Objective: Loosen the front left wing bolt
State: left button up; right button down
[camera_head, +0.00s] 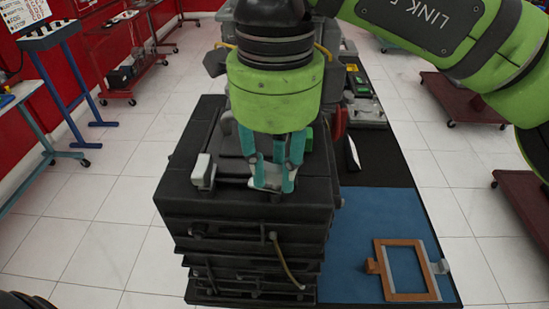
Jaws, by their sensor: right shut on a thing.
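My right gripper (270,180) comes down from above with its teal fingers over the top of a black, box-shaped engine trainer (245,240). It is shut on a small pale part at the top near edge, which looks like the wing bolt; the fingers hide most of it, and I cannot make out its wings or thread. A second pale, upright fitting (203,171) stands on the left of the same top face, apart from the fingers. The arm and gripper body cover much of the top behind. My left gripper is not in view.
A thin hose (285,262) hangs down the engine's near side. A blue mat (365,245) to the right holds an orange and grey frame (405,268). Dark red carts (465,100) stand farther right. The tiled floor (100,220) at left is clear.

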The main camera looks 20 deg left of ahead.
aim_at(275, 170)
jog(key=shift+n, duration=1)
jog(key=c, duration=1)
grip_release()
jog(key=shift+c, duration=0.2)
notch_tip(275, 170, up, 12)
